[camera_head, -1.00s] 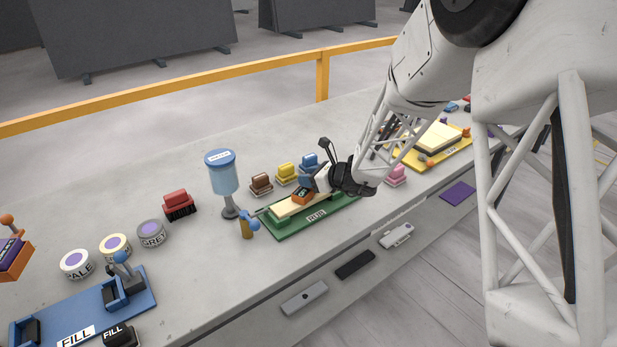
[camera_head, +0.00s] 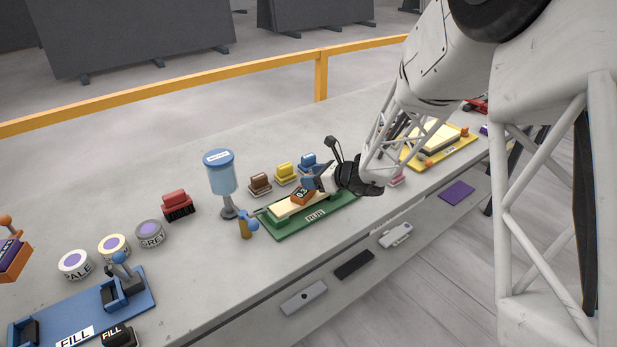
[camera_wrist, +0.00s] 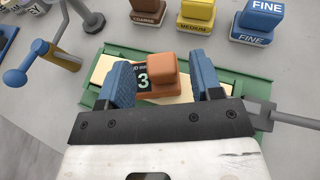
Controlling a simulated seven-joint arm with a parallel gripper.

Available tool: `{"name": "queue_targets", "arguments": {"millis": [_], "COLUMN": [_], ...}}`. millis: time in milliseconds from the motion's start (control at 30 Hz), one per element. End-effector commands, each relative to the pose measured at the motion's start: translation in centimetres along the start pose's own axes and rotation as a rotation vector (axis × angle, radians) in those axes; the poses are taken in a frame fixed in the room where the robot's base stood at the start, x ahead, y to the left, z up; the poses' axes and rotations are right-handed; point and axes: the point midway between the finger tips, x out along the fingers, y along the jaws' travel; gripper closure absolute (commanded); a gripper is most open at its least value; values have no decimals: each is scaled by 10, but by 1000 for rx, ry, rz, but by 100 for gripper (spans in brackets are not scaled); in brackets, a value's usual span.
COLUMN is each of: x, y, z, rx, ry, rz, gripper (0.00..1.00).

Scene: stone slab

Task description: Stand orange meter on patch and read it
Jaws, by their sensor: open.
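The orange meter (camera_head: 301,197) stands on the cream slab (camera_head: 283,211) in the green RUB tray (camera_head: 314,217). Its dark display reads 0.3 in the head view. In the wrist view the meter (camera_wrist: 164,76) shows a large 3, with the rest of the display partly covered by the left finger. My gripper (camera_head: 312,184) is open, its blue fingers on either side of the meter. In the wrist view a gap shows between the meter and the right finger of my gripper (camera_wrist: 166,78). Whether the left finger touches it I cannot tell.
Coarse brown (camera_wrist: 156,10), medium yellow (camera_wrist: 196,14) and fine blue (camera_wrist: 257,18) blocks stand behind the tray. A blue water dispenser (camera_head: 221,176) stands left of it. The blue FILL fixture (camera_head: 85,308) is at front left, and a yellow tray (camera_head: 436,146) lies to the right.

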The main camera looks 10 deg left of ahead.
Motion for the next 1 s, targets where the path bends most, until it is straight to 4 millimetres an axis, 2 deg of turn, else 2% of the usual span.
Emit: {"name": "queue_targets", "arguments": {"millis": [500, 700, 1000], "x": [-77, -92, -96], "y": [0, -1, 0], "z": [0, 0, 0], "rx": [-1, -1, -1], "ry": [0, 0, 0], "rz": [-2, -2, 0], "gripper": [41, 41, 41]}}
